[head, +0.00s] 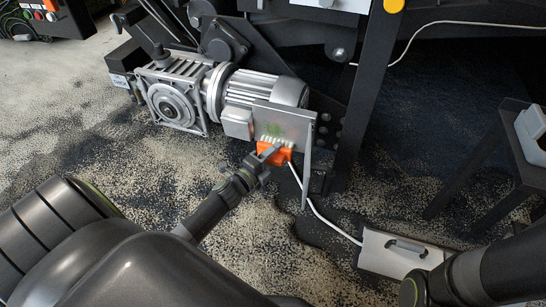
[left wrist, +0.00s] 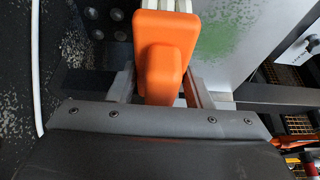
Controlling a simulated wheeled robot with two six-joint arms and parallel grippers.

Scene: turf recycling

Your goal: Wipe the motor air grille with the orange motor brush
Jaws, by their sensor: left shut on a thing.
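The motor (head: 265,88) is silver and finned, joined to a gearbox at its left. A flat grey plate at its end, taken as the air grille (head: 291,116), carries a green smear. It also shows in the left wrist view (left wrist: 240,60), smear included. My left gripper (head: 268,154) is shut on the orange motor brush (head: 282,155). The brush's orange body fills the space between the fingers in the left wrist view (left wrist: 160,60). Its pale bristles point at the plate's lower part, just below the smear; I cannot tell whether they touch. My right gripper is out of view.
A white cable (head: 318,212) runs from near the plate to a grey box with a handle (head: 385,258) on the floor. A dark post (head: 365,90) stands right of the motor. A dark stool-like stand (head: 490,160) is at right. Granules litter the floor.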

